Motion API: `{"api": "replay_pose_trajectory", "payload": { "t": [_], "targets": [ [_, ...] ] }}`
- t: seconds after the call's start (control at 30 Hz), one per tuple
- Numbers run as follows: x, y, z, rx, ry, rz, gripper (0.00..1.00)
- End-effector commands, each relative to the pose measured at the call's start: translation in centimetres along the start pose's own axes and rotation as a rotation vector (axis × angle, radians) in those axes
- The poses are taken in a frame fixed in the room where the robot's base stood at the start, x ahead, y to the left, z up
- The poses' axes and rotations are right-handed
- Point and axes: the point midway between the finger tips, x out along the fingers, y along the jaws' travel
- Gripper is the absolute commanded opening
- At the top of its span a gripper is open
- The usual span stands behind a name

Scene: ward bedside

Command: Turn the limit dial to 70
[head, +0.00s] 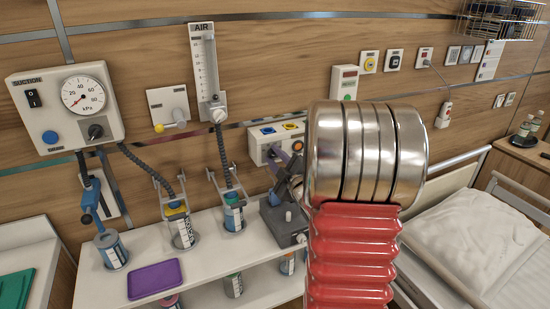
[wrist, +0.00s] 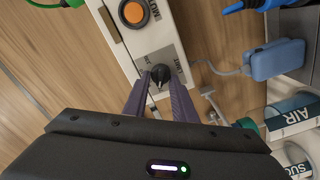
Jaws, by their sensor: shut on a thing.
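The limit dial (wrist: 160,72) is a small black knob on a grey plate marked LIMIT, below an orange MUTE button (wrist: 133,13) in the wrist view. It sits on a white box (wrist: 123,35) on the wall. My gripper (wrist: 160,84) has its two purple-grey fingers on either side of the knob, shut on it. A small light mark shows on the knob, but the scale numbers are too small to read. In the head view the white box (head: 259,152) is partly behind my arm, and the dial is hidden.
Left of the box are an air flowmeter (head: 204,70) and a suction gauge unit (head: 66,108). Below stands a white shelf (head: 205,278) with several canisters and a purple tray (head: 154,279). A bed with a pillow (head: 470,240) is at the right. In the wrist view, a blue device (wrist: 277,60) hangs nearby.

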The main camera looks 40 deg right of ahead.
Motion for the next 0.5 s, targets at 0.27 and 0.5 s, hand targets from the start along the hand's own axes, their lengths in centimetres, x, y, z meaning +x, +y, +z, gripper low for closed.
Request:
{"api": "replay_pose_trajectory", "payload": {
  "t": [0.27,0.5],
  "targets": [
    [-0.13,-0.69,0.16,-0.129,-0.004,-0.012,0.02],
    [-0.13,-0.76,0.15,-0.161,-0.003,-0.013,0.02]
  ]
}}
